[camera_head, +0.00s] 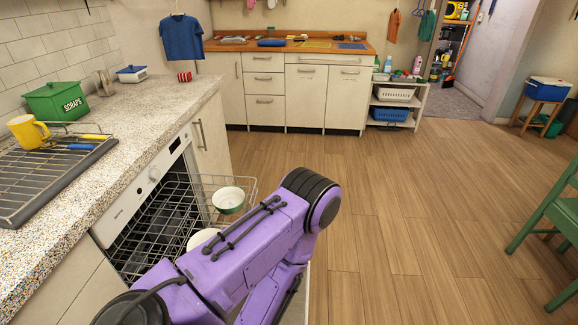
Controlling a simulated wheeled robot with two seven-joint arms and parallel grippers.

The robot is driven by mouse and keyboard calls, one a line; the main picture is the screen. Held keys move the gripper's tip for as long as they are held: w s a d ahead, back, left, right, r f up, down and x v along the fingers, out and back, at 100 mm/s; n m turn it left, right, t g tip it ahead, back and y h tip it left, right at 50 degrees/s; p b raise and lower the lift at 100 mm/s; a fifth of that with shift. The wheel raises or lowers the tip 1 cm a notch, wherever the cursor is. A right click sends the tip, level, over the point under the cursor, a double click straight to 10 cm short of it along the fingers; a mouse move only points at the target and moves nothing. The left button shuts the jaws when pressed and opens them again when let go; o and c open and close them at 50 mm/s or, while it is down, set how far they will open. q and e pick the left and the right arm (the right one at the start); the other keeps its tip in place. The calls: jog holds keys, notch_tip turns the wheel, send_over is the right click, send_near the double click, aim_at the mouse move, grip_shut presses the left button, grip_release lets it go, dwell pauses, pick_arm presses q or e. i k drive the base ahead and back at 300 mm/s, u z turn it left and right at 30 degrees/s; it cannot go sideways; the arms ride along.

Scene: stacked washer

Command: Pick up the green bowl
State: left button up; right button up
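The green bowl (228,200), white inside with a green outer side, sits in the pulled-out wire rack (243,184) of the dishwasher (149,191) under the left counter. A second white rounded dish (201,238) lies nearer to me in the rack, partly hidden by my purple arm. That arm rises from the bottom of the view, bends at a black joint to the right of the bowl and goes back down. Neither gripper shows in the head view, so I cannot tell whether either is open or holding anything.
The speckled counter (125,130) holds a drying rack (50,170), a yellow mug (28,131) and a green scraps box (56,101). A green chair (555,225) stands at the right. The wooden floor (400,200) between is clear.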

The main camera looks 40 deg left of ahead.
aim_at(228, 200)
jog(key=z, duration=0.2)
jog(key=i, duration=2.15)
jog(key=u, duration=2.85)
